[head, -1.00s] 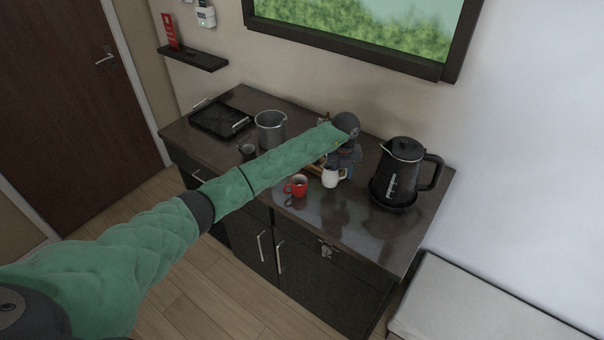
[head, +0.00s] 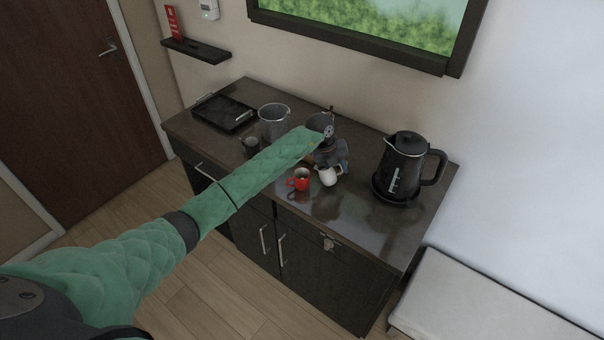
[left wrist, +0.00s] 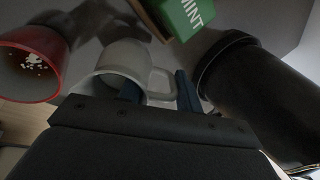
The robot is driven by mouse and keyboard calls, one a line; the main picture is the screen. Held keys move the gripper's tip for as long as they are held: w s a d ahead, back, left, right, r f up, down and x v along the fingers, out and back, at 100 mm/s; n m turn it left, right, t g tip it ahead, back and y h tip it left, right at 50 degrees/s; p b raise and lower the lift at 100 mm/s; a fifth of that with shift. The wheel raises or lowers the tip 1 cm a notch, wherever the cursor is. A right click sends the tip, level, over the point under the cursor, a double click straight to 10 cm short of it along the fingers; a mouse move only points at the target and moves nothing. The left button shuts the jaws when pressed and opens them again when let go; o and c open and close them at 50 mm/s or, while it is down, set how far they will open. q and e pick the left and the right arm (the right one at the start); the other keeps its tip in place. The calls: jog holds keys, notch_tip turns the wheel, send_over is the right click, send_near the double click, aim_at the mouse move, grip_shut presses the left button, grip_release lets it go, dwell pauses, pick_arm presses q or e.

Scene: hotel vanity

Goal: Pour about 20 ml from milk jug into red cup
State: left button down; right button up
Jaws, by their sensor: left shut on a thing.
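The white milk jug (head: 328,177) is tilted to the left, its mouth beside the red cup. My left gripper (left wrist: 158,92) is shut on the jug at its handle side; the jug (left wrist: 122,62) fills the middle of the left wrist view. The red cup (head: 300,181) stands on the counter just left of the jug. In the left wrist view the red cup (left wrist: 28,75) shows white specks inside. I cannot make out a stream of milk. My left forearm hides part of the counter behind the jug. My right gripper is not in view.
A black kettle (head: 405,165) stands on its base to the right. A metal bucket (head: 274,120), a dark mug (head: 249,146) and a black tray (head: 224,112) are to the left. A green mint box (left wrist: 187,17) is near the jug. The counter's front right (head: 370,225) is clear.

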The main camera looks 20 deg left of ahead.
pick_arm(q)
jog(key=s+a+r+t+h, duration=0.1)
jog(key=a+r+t+h, duration=0.1)
jog(key=a+r+h, duration=0.2)
jog(key=shift+s+r+h, duration=0.3)
jog(key=shift+r+h, duration=0.4)
jog(key=shift+r, duration=0.25)
jog(key=shift+a+h, duration=0.2)
jog(key=shift+h, duration=0.1)
jog(key=shift+f, duration=0.1)
jog(key=shift+h+b, duration=0.3)
jog(key=shift+b, duration=0.05)
jog(key=shift+s+a+r+t+h+b, duration=0.15)
jog(key=shift+a+r+t+h+b, duration=0.15)
jog(key=shift+t+h+b, duration=0.4)
jog(key=shift+d+r, duration=0.1)
jog(key=shift+d, duration=0.15)
